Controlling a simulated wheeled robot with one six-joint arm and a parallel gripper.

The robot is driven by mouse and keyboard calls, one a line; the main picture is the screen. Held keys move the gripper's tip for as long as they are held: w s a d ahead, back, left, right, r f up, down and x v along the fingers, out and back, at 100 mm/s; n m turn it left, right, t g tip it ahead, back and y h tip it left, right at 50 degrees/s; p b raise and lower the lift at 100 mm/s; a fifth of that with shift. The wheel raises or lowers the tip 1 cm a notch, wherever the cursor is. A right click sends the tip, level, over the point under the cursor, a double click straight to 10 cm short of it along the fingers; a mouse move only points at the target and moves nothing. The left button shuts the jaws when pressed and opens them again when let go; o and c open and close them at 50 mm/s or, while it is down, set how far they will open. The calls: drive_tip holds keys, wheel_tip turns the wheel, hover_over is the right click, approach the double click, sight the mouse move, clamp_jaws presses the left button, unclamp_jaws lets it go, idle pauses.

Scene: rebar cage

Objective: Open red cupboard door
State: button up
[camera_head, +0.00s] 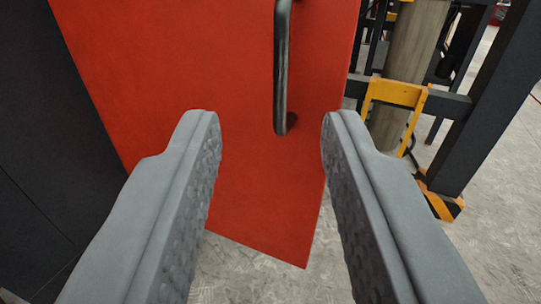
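The red cupboard door (170,70) fills the upper middle of the view, with its bottom edge above the floor. The handle's lower end shows between and just beyond the fingertips. Nothing is held. I cannot tell the exact distance from the fingertips to the handle.
A dark panel (45,130) stands to the left of the door. On the right are a dark frame post (485,105), a yellow bracket (398,93) and a pale cylindrical column (415,45). Bare grey concrete floor (500,215) shows at the lower right.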

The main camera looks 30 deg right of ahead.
drive_tip(key=shift+v, duration=2.2)
drive_tip(key=s+d+r+n+t+y, duration=0.1)
drive_tip(key=s+r+n+t+y, duration=0.1)
drive_tip(key=r+y, duration=0.4)
drive_tip(key=s+r+n+t+y, duration=0.2)
drive_tip(key=r+t+y, duration=0.1)
drive_tip(key=r, duration=0.6)
drive_tip(key=s+d+r+n+g, duration=0.2)
drive_tip(key=s+d, duration=0.3)
drive_tip(key=s, duration=0.7)
drive_tip(key=shift+s+r+g+y, duration=0.3)
drive_tip(key=shift+s+r+g, duration=0.1)
drive_tip(key=shift+r, duration=0.3)
drive_tip(key=shift+w, duration=0.1)
